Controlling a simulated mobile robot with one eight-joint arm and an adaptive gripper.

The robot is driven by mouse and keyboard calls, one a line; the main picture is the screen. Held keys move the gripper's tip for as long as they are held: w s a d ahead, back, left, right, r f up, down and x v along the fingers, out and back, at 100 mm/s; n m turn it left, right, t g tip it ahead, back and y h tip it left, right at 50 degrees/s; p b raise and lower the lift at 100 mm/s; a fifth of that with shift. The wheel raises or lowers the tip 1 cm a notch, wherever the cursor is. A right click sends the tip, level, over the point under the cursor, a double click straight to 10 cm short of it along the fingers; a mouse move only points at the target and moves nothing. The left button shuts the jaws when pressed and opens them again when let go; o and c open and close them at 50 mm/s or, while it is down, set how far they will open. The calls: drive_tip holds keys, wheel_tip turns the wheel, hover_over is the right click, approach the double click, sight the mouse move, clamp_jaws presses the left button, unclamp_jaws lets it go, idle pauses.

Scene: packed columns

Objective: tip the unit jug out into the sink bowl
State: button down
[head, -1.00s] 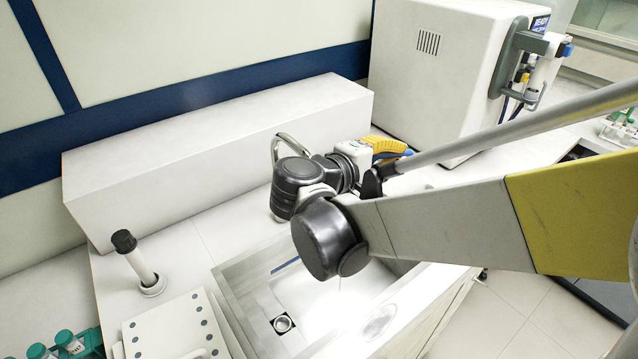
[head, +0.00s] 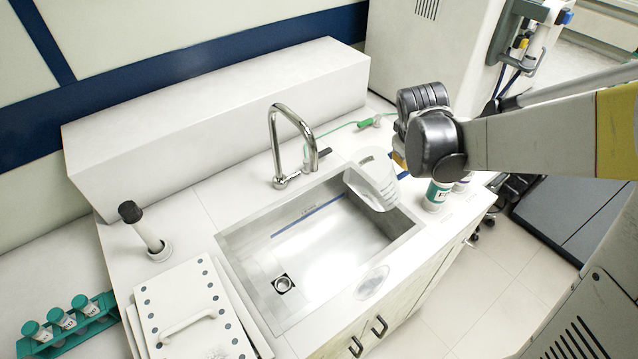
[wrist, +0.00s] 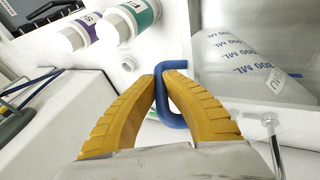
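The jug (head: 380,178) is whitish and see-through. In the head view it hangs tilted over the right end of the metal sink bowl (head: 240,262). In the wrist view the jug (wrist: 243,62) shows blue ML markings and a blue handle (wrist: 176,112). My gripper (wrist: 169,82) has its two yellow fingers closed around this handle. In the head view my gripper is mostly hidden behind my wrist. No liquid can be made out leaving the jug. The bowl's floor and drain are in plain view.
A curved tap (head: 277,140) stands behind the sink, left of the jug. White bottles (head: 437,194) stand close to the right, below my wrist. A lidded white box (head: 185,300) and a capped post (head: 143,230) are at left. The bowl's middle is clear.

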sight(407, 174)
drive_tip(key=f+y+b, duration=0.1)
drive_tip(key=f, duration=0.1)
drive_tip(key=f+y, duration=0.1)
drive_tip(key=d+f+g+y+b, duration=0.1)
drive_tip(key=f, duration=0.1)
drive_tip(key=shift+w+f+m+b, duration=0.15)
drive_tip(key=shift+f+m+b, duration=0.15)
drive_tip(key=shift+f, duration=0.05)
drive_tip(key=shift+w+d+f+g+y, duration=0.1)
drive_tip(key=shift+f+g+y, duration=0.2)
drive_tip(key=shift+y, duration=0.1)
drive_tip(key=shift+a+r, duration=0.25)
drive_tip(key=shift+r, duration=0.15)
drive_tip(key=shift+d+r+p, duration=0.1)
drive_tip(key=shift+r+p, duration=0.45)
drive_tip(key=shift+p, duration=0.15)
wheel_tip(407, 174, up, 4)
drive_tip(key=p, duration=0.2)
drive_tip(key=shift+f+p, duration=0.15)
drive_tip(key=shift+p, duration=0.15)
drive_tip(key=shift+f+y, duration=0.1)
drive_tip(key=shift+y, duration=0.3)
